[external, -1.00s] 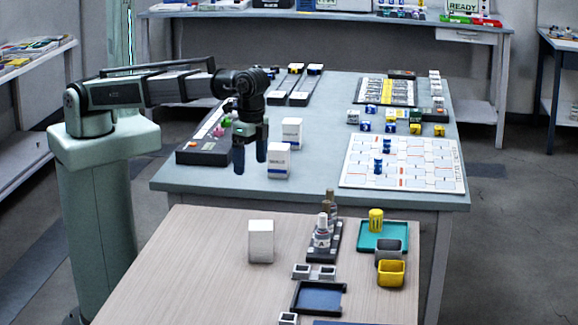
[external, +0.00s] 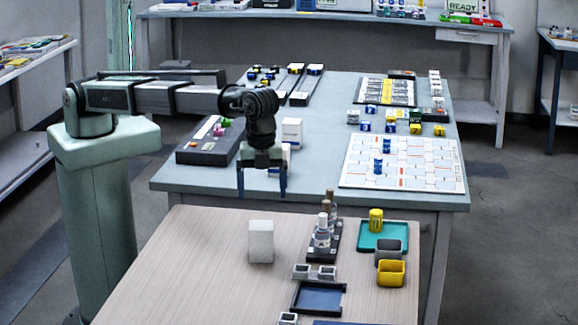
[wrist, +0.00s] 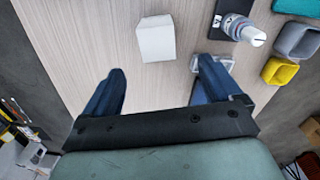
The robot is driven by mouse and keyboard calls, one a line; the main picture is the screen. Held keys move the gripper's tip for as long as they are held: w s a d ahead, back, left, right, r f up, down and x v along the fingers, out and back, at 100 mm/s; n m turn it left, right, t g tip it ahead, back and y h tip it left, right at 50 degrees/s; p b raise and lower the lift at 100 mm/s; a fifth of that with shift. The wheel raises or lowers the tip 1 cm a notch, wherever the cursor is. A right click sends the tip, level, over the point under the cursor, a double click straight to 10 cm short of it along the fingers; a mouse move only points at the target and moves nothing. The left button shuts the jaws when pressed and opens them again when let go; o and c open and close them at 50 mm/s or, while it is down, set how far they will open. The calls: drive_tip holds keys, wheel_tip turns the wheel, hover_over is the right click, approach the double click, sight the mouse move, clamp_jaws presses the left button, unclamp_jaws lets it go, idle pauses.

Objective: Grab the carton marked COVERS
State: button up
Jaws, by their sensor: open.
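A plain white carton (external: 261,242) stands upright on the near wooden table. No marking shows on its visible faces; it also shows in the wrist view (wrist: 156,40), ahead of and between my fingertips. Two more white cartons stand on the grey table behind: the rear one (external: 292,129) is partly covered by my arm, and the front one (external: 287,152) is mostly hidden behind my gripper. I cannot read COVERS on any carton. My gripper (external: 262,190) points down, open and empty, above and behind the plain carton, apart from it.
Right of the plain carton are a bottle rack (external: 322,250), small grey holders (external: 314,271), a dark tray (external: 320,298), a teal tray (external: 383,248) and yellow and grey cups. The near table's left side (external: 180,270) is clear.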

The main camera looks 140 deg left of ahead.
sight(263, 225)
drive_tip(key=shift+f+m, duration=0.25)
drive_tip(key=shift+m, duration=0.05)
wheel_tip(263, 225, down, 8)
drive_tip(key=shift+f, duration=0.1)
drive_tip(key=shift+s+d+f, duration=0.15)
drive_tip(key=shift+f, duration=2.45)
drive_tip(key=shift+c, duration=0.3)
